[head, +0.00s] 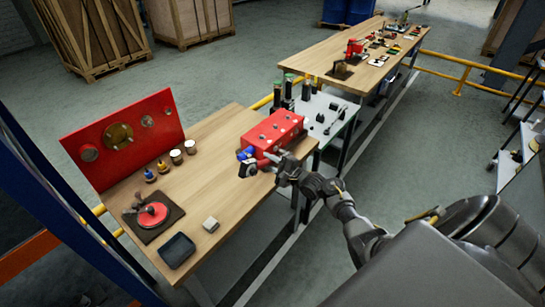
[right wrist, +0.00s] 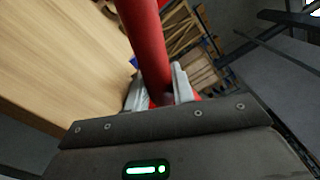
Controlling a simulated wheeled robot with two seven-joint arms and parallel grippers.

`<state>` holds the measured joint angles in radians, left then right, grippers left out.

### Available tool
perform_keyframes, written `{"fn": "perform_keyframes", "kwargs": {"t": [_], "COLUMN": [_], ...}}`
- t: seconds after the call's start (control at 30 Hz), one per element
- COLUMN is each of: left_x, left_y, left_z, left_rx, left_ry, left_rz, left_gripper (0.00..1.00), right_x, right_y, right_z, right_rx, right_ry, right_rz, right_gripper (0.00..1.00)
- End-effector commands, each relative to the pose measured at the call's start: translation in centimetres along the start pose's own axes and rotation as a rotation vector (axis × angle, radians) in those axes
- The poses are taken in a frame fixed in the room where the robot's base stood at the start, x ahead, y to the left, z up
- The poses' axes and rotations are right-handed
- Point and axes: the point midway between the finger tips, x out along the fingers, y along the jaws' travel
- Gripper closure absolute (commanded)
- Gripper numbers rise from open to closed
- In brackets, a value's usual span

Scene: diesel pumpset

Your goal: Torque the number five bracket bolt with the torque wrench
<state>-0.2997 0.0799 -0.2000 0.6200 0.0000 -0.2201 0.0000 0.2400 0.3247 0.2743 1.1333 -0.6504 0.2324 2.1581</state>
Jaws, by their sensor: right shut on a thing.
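My right gripper (head: 279,164) is at the front right edge of the near wooden bench, beside the red engine block (head: 272,133). It is shut on a thick red round bar, which looks like the handle of the torque wrench (right wrist: 145,35). In the right wrist view the bar runs up and away from between the fingers (right wrist: 160,98). The far end of the wrench is out of the wrist view and too small to make out in the head view. I cannot tell the number five bracket bolt apart. My left gripper is not in view.
A grey-topped table (head: 322,108) with black parts stands behind the engine block.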

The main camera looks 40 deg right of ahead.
Motion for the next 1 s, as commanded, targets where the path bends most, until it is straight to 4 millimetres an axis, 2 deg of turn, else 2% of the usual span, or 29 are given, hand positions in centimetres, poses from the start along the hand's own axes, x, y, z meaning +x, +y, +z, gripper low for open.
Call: {"fn": "perform_keyframes", "kwargs": {"t": [0.1,0.4,0.53,1.0], "left_x": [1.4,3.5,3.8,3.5], "left_y": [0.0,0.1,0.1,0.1], "left_z": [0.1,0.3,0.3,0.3], "left_rx": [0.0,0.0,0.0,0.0], "left_ry": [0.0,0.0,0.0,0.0], "left_rz": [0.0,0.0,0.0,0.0], "left_gripper": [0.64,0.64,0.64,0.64], "right_x": [0.1,0.1,0.1,0.5], "right_y": [1.6,4.1,4.6,4.3], "right_z": [-0.2,-0.7,-0.8,-0.7], "right_rx": [-0.096,-0.29,-0.334,-0.331], "right_ry": [-0.002,-0.001,0.0,-0.001], "right_rz": [-0.002,-0.002,-0.002,-0.003], "right_gripper": [1.0,1.0,1.0,1.0]}}
